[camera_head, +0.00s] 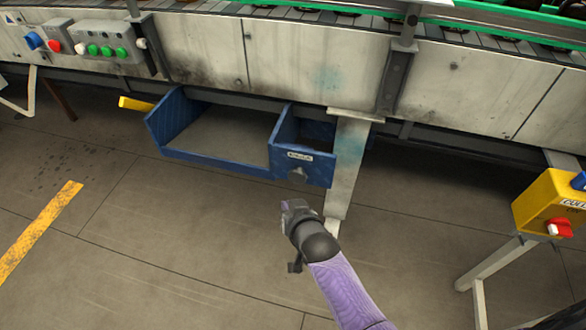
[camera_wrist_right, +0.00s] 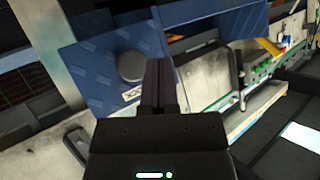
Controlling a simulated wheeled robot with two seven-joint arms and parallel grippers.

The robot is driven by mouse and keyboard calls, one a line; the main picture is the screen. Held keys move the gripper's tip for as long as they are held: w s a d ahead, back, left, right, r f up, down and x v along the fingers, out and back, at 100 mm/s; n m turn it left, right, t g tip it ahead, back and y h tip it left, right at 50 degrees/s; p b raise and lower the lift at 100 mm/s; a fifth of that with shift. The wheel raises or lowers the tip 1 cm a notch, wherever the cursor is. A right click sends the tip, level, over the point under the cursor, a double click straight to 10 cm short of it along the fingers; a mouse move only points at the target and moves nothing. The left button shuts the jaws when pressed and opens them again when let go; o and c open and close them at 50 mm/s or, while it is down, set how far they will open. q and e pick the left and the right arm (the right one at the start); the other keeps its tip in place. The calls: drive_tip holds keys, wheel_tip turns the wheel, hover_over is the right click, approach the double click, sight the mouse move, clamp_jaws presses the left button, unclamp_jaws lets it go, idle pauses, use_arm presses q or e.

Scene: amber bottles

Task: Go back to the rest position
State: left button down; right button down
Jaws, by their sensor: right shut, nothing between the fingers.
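My right gripper (camera_head: 296,207) is in the lower middle of the head view, at the end of my purple arm. It is in front of and below the right end of a blue bin (camera_head: 225,168) under the conveyor. In the right wrist view the two dark fingers (camera_wrist_right: 158,85) are together with nothing between them. Behind them is the blue bin's labelled front (camera_wrist_right: 100,60) with a round dark knob. I cannot tell the exact gap between fingers and bin. My left gripper is not in view.
The conveyor side (camera_head: 300,60) runs across the top. A control panel (camera_head: 100,45) with coloured buttons is at upper left. A yellow box with a red knob (camera_head: 550,205) stands on a post at right. A pale leg (camera_head: 345,170) stands beside the bin. The floor is open at lower left.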

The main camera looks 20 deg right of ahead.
drive_tip(key=s+d+f+n+g+p, duration=0.15)
drive_tip(key=s+f+g, duration=0.25)
drive_tip(key=s+f, duration=0.65)
drive_tip(key=s+d+f+n+g, duration=0.2)
drive_tip(key=s+f+g, duration=0.35)
drive_tip(key=s, duration=0.85)
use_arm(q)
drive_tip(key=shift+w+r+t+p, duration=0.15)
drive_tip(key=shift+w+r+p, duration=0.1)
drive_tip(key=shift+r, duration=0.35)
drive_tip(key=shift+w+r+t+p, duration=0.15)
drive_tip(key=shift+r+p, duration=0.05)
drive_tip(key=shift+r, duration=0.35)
use_arm(e)
drive_tip(key=s+d+f+g, duration=0.1)
drive_tip(key=s+d+f, duration=0.1)
drive_tip(key=s, duration=0.8)
drive_tip(key=s+d+f+n+g+h, duration=0.1)
drive_tip(key=s+d+f+g, duration=0.1)
drive_tip(key=s, duration=0.9)
drive_tip(key=shift+d+h, duration=0.3)
drive_tip(key=shift+d, duration=0.55)
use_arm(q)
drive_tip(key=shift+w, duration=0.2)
use_arm(e)
drive_tip(key=shift+g, duration=0.25)
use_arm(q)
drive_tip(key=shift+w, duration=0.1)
